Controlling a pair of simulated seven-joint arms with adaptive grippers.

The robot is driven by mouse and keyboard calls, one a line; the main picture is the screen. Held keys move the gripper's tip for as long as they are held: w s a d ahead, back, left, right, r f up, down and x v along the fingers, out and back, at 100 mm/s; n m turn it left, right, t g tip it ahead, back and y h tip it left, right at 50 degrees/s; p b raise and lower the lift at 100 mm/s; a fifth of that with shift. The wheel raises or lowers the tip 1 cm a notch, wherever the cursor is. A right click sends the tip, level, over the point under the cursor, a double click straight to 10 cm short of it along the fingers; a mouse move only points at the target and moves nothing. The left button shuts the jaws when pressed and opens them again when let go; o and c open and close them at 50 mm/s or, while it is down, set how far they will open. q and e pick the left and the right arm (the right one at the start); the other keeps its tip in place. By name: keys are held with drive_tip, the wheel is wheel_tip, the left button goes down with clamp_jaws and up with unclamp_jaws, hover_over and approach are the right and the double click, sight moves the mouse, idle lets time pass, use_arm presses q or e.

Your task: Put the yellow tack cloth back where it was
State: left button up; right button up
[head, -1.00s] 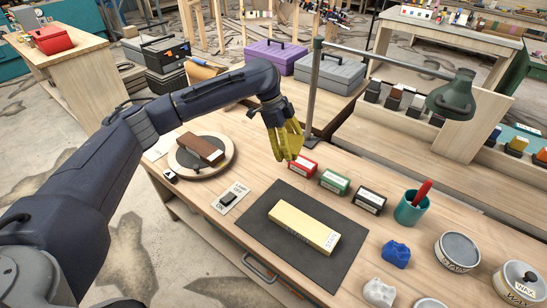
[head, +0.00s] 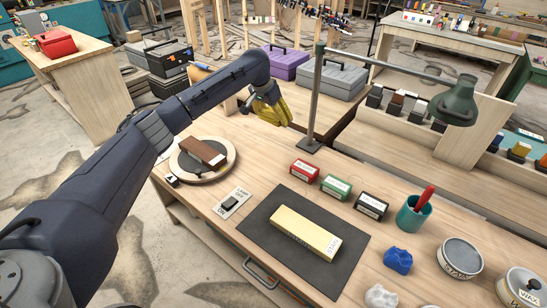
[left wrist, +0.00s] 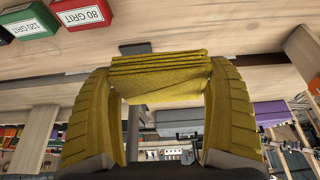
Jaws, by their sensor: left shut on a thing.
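The yellow tack cloth (left wrist: 158,66) is a folded, layered strip spanning the gap between the two ridged yellow fingers of my left gripper (head: 270,112) in the left wrist view. The gripper is shut on it. In the head view the gripper is over the back left part of the workbench (head: 262,160), left of the lamp post. There the cloth can hardly be told from the similarly yellow fingers. My right gripper is in neither current view.
Red (head: 304,171), green (head: 335,187) and black (head: 371,206) grit boxes stand in a row behind the dark mat (head: 258,228), which holds a long yellow block (head: 305,233). A green lamp (head: 318,110) rises nearby. A round board (head: 190,172) bears a brown block.

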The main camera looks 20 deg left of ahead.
sight(274, 157)
use_arm(q)
wheel_tip(274, 157, down, 19)
drive_tip(key=shift+f, duration=0.1)
idle(0.6)
drive_tip(key=o, duration=0.9)
drive_tip(key=shift+f, duration=0.1)
drive_tip(key=v, duration=1.2)
